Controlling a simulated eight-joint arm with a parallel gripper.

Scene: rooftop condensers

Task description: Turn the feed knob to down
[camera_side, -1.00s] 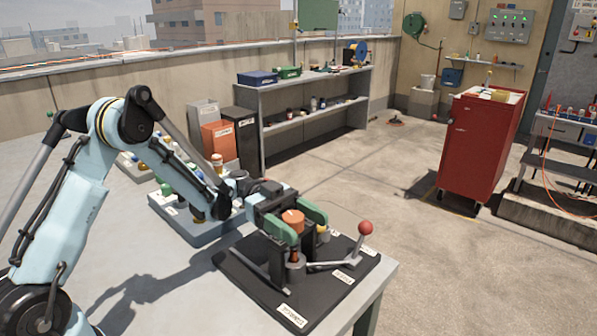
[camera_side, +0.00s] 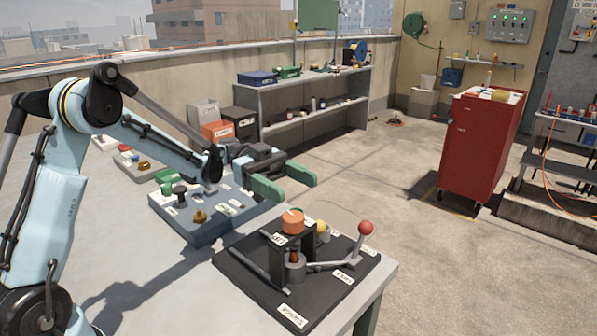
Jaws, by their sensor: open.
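An orange knob (camera_side: 293,222) sits on top of a black block on the black base plate (camera_side: 240,262), near the table's front right corner. A pale mark shows on its top; I cannot tell which setting it points to. White labels lie around it, too small to read. My gripper (camera_side: 284,181) has green fingers, spread apart and empty. It hangs above and behind the knob, clear of it. A lever with a red ball (camera_side: 366,228) rises at the plate's right, and a yellow knob (camera_side: 322,227) stands just behind the orange one.
A blue-grey panel (camera_side: 232,228) with several small knobs and buttons stands left of the black plate. Bins and a grey shelf (camera_side: 318,128) stand behind the table. A red cabinet (camera_side: 470,150) is farther right. The air over the black plate is free.

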